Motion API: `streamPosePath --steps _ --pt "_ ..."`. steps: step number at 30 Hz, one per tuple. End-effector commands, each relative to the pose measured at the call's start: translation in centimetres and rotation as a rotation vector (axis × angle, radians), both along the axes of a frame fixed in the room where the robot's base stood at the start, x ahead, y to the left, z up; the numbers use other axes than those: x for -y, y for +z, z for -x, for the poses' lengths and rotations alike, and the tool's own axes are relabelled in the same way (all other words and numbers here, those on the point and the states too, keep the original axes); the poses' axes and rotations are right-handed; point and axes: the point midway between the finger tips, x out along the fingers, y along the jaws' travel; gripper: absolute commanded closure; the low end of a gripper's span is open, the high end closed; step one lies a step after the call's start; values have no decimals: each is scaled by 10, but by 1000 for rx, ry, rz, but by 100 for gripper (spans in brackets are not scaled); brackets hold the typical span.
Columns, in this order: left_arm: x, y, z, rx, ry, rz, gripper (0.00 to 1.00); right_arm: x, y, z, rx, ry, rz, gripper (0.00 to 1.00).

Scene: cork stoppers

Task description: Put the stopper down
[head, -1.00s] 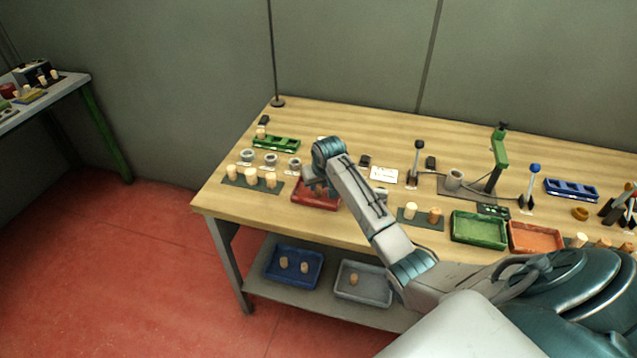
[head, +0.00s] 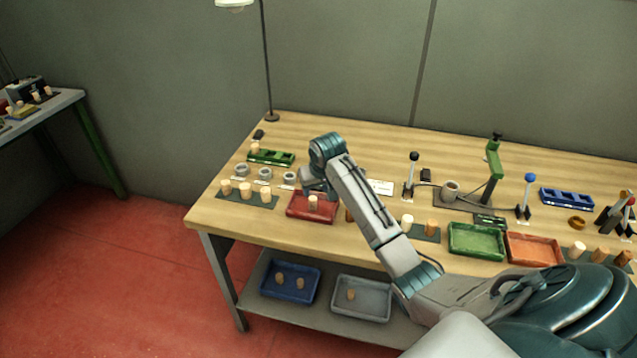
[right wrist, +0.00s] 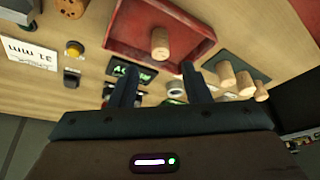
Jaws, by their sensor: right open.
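A light cork stopper (head: 313,202) stands in the red tray (head: 297,214) at the front left of the bench. In the right wrist view the same stopper (right wrist: 160,43) sits in the red tray (right wrist: 125,27), beyond my fingertips and touching neither finger. My right gripper (right wrist: 157,80) is open, with an empty gap between its fingers. In the head view my right gripper (head: 318,188) is just above and behind the stopper, partly hidden by my own wrist. My left gripper is not in view.
A dark mat with several stoppers (head: 246,194) lies left of the red tray. Grey rings (head: 265,173) and a green rack (head: 270,157) are behind. A second mat with stoppers (head: 407,224), a green tray (head: 476,254) and an orange tray (head: 533,262) are to the right.

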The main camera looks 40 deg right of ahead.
Motion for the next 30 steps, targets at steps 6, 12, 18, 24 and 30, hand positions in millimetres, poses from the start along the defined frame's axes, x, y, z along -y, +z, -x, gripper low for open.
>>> streamPosePath --steps 6,12,18,24,30 --pt "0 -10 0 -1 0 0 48 -3 35 14 2 0 0 57" --pt "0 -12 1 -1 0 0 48 -5 49 20 0 0 -1 57" --pt "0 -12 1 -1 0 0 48 -5 50 20 -1 0 -1 57" --pt "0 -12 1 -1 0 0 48 -9 43 25 -6 8 2 57" --pt "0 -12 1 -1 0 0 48 -37 -5 69 -27 71 29 57"
